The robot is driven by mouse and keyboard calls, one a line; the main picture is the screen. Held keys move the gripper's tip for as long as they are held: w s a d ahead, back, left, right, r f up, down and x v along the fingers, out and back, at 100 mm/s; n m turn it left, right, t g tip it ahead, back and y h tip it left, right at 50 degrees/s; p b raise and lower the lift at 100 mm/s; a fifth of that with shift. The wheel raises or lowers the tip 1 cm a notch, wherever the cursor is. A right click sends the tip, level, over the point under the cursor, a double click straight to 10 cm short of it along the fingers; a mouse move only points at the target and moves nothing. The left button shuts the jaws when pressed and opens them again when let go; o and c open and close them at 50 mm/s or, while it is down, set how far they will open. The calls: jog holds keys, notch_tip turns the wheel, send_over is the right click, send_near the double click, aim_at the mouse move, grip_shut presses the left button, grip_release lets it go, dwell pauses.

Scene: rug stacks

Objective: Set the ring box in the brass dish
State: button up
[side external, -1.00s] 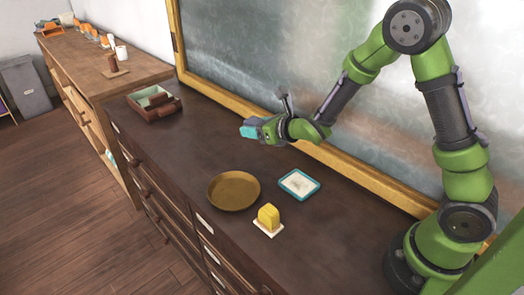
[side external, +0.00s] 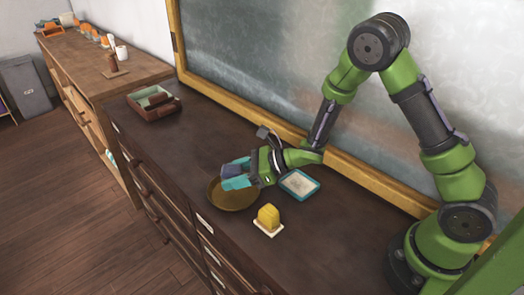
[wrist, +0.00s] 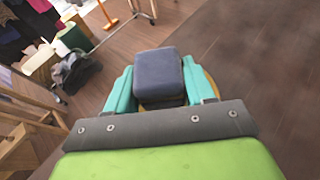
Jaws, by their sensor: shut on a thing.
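My gripper (side external: 235,176) is shut on a dark blue-grey box with rounded edges, the ring box (side external: 231,170). In the wrist view the ring box (wrist: 159,75) sits between my teal fingers (wrist: 157,91). The round brass dish (side external: 232,203) lies on the dark dresser top. In the side view my gripper and the box are over the far part of the dish and hide some of it. I cannot tell whether the box touches the dish.
A yellow block (side external: 268,215) on a white square stands in front of the dish. A teal-framed picture (side external: 301,184) lies flat right of it, close to my wrist. A divided tray (side external: 154,103) is at the far left. The dresser top between is clear.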

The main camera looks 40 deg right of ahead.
aim_at(236, 193)
jog(key=shift+f, duration=2)
jog(key=shift+f, duration=0.15)
jog(key=o, duration=1.1)
jog(key=shift+s+d+r, duration=0.1)
jog(key=shift+d+r, duration=0.05)
jog(key=shift+r, duration=0.1)
jog(key=v, duration=1.1)
jog(key=shift+s+d+r, duration=0.15)
jog(key=shift+s+d, duration=0.05)
jog(key=shift+s, duration=0.1)
jog(key=shift+w, duration=0.1)
